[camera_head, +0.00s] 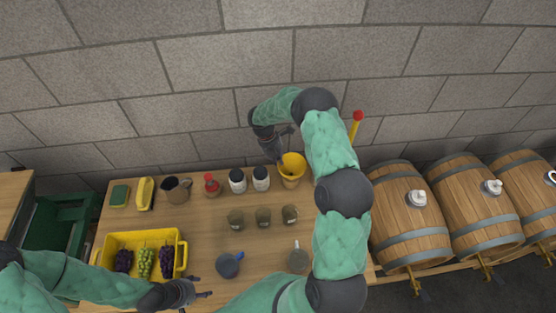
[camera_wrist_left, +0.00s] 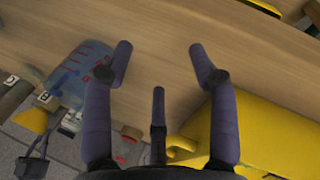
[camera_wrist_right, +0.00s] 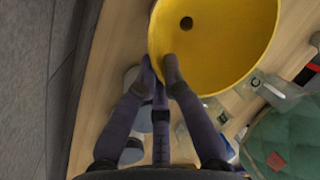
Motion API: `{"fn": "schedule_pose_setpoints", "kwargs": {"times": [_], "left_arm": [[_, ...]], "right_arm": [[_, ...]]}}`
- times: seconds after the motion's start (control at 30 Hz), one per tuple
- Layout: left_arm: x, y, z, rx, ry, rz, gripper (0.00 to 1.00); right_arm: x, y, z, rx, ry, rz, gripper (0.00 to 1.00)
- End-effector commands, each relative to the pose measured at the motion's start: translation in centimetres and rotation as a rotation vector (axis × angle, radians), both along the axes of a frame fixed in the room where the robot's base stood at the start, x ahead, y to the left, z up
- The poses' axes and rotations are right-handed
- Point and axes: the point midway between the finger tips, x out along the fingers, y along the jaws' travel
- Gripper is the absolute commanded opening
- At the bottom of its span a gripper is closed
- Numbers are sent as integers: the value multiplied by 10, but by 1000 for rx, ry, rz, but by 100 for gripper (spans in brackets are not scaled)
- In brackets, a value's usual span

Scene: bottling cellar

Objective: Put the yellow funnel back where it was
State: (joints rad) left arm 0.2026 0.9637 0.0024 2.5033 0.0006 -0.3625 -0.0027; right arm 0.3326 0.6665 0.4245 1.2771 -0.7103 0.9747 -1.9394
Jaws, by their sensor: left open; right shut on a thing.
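The yellow funnel (camera_head: 293,162) is at the back right of the wooden table, wide mouth up, beside the two white-labelled jars. My right gripper (camera_head: 280,150) is shut on its rim from the left and back. In the right wrist view the funnel (camera_wrist_right: 225,45) shows its dark hole, and the fingertips of the right gripper (camera_wrist_right: 160,65) pinch the rim. I cannot tell whether the funnel rests on something or hangs just above the table. My left gripper (camera_head: 203,294) is open and empty near the table's front, right of the yellow crate.
The yellow crate (camera_head: 183,240) holds grapes. A brown jug (camera_head: 176,190), a red-topped item (camera_head: 211,185) and jars (camera_head: 237,181) line the back. Barrels (camera_head: 409,220) stand at right.

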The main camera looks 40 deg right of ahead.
Motion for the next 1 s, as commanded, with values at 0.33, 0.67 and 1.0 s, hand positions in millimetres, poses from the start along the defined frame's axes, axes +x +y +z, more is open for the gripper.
{"fn": "schedule_pose_setpoints", "kwargs": {"times": [0.33, 0.67, 1.0], "left_arm": [[0, 0, -7, 0, 0, 0, 59], [0, 0, -7, 0, 0, 0, 59], [0, 0, -3, 0, 0, 0, 59]], "right_arm": [[0, 0, -10, 0, 0, 0, 0], [0, 0, -11, 0, 0, 0, 33], [0, 0, -5, 0, 0, 0, 33]]}}
